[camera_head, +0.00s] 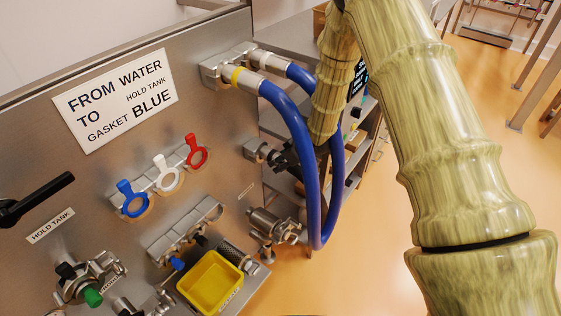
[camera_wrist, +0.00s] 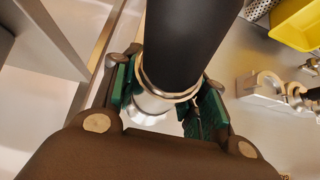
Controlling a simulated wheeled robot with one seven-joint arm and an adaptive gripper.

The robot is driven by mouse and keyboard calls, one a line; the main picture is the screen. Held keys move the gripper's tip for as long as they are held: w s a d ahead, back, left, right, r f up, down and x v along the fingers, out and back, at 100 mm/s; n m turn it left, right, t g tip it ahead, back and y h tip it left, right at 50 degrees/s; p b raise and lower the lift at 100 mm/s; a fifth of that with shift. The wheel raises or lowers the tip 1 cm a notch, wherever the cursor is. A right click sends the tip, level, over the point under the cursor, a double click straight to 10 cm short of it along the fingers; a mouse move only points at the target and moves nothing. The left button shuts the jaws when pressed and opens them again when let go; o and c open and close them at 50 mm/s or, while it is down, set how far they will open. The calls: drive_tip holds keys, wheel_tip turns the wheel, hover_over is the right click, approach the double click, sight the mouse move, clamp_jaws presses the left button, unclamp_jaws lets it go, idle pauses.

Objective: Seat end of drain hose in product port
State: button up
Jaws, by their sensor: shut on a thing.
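My gripper (camera_wrist: 165,88) is shut on the drain hose (camera_wrist: 187,40), a thick black tube with a bright steel collar and end piece in the wrist view. Green pads press on both sides near the collar. In the head view my gripper (camera_head: 287,156) is dark and partly hidden by a blue hose, close to a steel fitting (camera_head: 258,149) on the panel's right edge. I cannot tell whether that fitting is the product port or whether the hose end touches it. Another steel fitting (camera_head: 268,225) projects lower on the panel.
Blue hoses (camera_head: 313,190) loop down in front of my gripper. Blue, white and red gaskets (camera_head: 166,179) hang on the steel panel (camera_head: 90,190). A yellow bin (camera_head: 211,282) sits low, with valves and clamps (camera_head: 90,280) to its left. Open floor lies to the right.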

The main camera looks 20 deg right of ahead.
sight(276, 153)
drive_tip(key=shift+w+r+p, duration=0.15)
drive_tip(key=shift+r+p, duration=1.65)
drive_tip(key=shift+r, duration=0.75)
drive_tip(key=s+d, duration=0.5)
drive_tip(key=s, duration=0.2)
drive_tip(key=shift+s+d, duration=0.15)
drive_tip(key=shift+d, duration=0.15)
drive_tip(key=shift+f, duration=0.15)
